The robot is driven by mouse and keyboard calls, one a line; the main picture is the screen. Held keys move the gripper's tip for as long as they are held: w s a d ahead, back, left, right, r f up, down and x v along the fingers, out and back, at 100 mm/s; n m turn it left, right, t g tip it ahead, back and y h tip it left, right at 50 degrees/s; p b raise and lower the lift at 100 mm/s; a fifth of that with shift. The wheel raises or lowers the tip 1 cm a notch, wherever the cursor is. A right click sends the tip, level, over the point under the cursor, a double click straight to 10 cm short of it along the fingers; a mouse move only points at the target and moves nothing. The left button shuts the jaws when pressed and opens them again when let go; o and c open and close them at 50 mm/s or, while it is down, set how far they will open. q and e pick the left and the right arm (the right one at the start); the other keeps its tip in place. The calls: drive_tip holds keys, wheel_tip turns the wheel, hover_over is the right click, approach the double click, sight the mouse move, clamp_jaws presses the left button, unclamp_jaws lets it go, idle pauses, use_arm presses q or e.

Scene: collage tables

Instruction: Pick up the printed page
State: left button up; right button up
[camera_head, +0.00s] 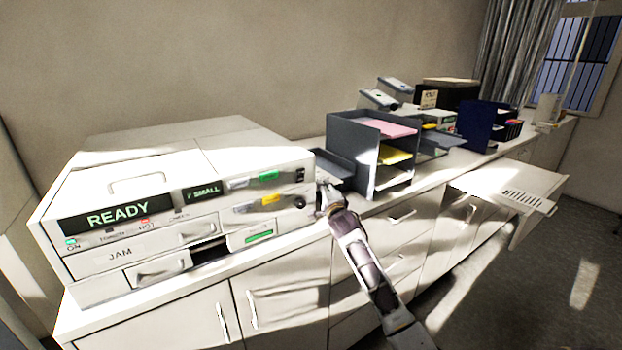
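The large white printer (185,200) stands on the left of the cabinet top, with a lit READY display (118,216) and a panel marked JAM. A dark tray (335,166) sticks out at its right side. I cannot make out a separate printed page on or by the printer. My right gripper (323,192) is at the printer's front right corner, just in front of the dark tray. Its fingers are small and seen from behind, so I cannot tell whether they are open or hold anything. My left gripper is not in view.
A grey sorter (344,133) with pink (388,128), yellow (394,155) and white sheets stands right of the printer. Farther back are a dark blue sorter (477,124) and a black box (449,94). A white slotted panel (510,184) juts out at the right. Open floor lies at the lower right.

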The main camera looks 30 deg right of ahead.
drive_tip(key=shift+c, duration=0.3)
clamp_jaws()
drive_tip(key=shift+r, duration=0.2)
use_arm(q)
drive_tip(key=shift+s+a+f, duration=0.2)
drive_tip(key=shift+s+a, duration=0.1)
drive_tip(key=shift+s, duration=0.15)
use_arm(e)
wheel_tip(320, 180, up, 28)
drive_tip(key=shift+f, duration=0.2)
idle(0.6)
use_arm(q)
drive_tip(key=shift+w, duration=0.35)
use_arm(e)
drive_tip(key=shift+s+f, duration=0.1)
